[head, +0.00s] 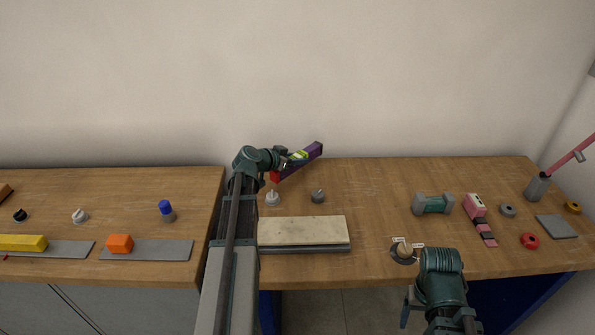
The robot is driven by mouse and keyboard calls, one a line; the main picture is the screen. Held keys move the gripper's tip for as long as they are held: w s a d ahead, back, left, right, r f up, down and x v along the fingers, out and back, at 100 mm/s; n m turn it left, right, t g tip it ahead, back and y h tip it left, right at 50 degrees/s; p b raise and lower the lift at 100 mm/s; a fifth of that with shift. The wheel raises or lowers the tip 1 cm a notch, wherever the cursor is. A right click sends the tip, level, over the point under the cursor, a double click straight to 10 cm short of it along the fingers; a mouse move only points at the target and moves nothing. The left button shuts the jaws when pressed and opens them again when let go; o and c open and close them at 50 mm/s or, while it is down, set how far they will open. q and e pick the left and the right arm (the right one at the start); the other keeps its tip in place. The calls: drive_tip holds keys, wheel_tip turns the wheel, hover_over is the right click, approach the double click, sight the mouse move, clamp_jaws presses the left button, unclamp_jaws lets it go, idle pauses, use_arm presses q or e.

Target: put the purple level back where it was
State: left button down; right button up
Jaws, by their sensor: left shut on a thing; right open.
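The purple level (313,150) has a red end and a bright green vial section, and it is near the back of the right-hand table. My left gripper (289,162) is shut on it near its middle, and my wrist hides part of it. The level slants in the picture, with its purple end up and right and its red end down and left. I cannot tell whether it touches the table. My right gripper (408,304) is open at the front of the table, mostly hidden by its own arm.
A cream slab (303,229) lies at the front, with a grey knob (318,196) and a white knobbed piece (272,199) behind it. A green-grey block (433,204), pink device (475,206) and grey holder (537,187) stand right. The back middle is clear.

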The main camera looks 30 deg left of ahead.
sight(298, 167)
use_arm(q)
wheel_tip(298, 167, down, 4)
drive_tip(key=b, duration=0.3)
drive_tip(key=shift+r, duration=0.25)
drive_tip(key=shift+c, duration=2.4)
unclamp_jaws()
drive_tip(key=shift+r, duration=0.1)
drive_tip(key=p+v, duration=0.5)
drive_tip(key=v, duration=0.5)
drive_tip(key=shift+s, duration=0.2)
drive_tip(key=shift+v, duration=0.8)
